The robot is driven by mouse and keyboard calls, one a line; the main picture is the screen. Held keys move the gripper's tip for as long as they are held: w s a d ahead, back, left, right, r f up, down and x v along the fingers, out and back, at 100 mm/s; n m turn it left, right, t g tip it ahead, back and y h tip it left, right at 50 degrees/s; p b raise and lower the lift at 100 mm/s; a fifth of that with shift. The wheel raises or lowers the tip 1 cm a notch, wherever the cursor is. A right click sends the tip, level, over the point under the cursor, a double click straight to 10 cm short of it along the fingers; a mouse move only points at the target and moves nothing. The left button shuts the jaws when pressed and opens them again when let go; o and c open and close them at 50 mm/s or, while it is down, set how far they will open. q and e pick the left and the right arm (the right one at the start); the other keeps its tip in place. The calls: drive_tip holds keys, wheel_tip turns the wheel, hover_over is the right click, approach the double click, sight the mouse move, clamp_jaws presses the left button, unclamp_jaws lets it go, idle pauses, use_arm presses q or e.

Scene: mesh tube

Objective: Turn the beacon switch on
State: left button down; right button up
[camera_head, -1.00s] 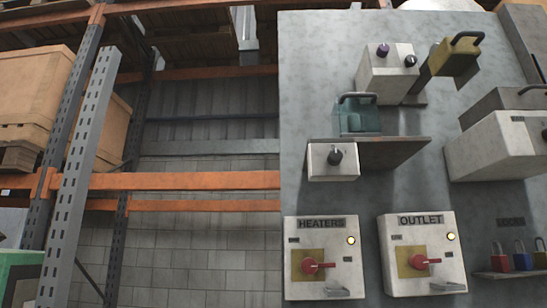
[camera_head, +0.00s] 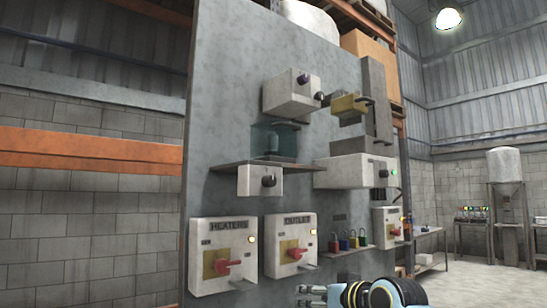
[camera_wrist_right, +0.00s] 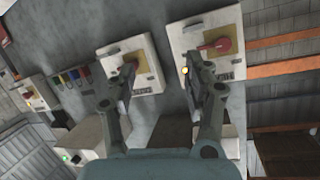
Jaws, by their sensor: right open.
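No label naming the beacon is readable, so I cannot tell which control is its switch. A small white box (camera_head: 252,181) under the shelf has a black knob (camera_head: 268,181). A longer white box (camera_head: 343,172) has a dark knob and a green light (camera_head: 393,172). My left gripper is out of view.
The HEATERS box (camera_head: 210,272) and OUTLET box (camera_head: 277,257) have red handles. Padlocks (camera_head: 350,240) stand on a small ledge. A shelf (camera_head: 225,166) with a clear cover (camera_head: 270,140) juts out. Open floor (camera_head: 480,285) lies at right.

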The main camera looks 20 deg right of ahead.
sight(272, 181)
drive_tip(key=s+a+r+n+t+y+p, duration=0.1)
drive_tip(key=a+r+p, duration=0.1)
drive_tip(key=r, duration=1.1)
drive_tip(key=s+a+r+n+t+y+p, duration=0.1)
drive_tip(key=a+r+t+y, duration=0.1)
drive_tip(key=r, duration=1.1)
drive_tip(key=p+x, duration=0.1)
drive_tip(key=x, duration=0.2)
drive_tip(key=p+x, duration=0.1)
drive_tip(key=x, duration=0.2)
drive_tip(key=p+x, duration=0.1)
drive_tip(key=x, duration=0.3)
drive_tip(key=shift+d+f+p, duration=0.2)
drive_tip(key=shift+f+p, duration=0.05)
drive_tip(key=shift+p, duration=0.05)
drive_tip(key=shift+w+a+f, duration=0.1)
drive_tip(key=shift+w, duration=0.25)
clamp_jaws()
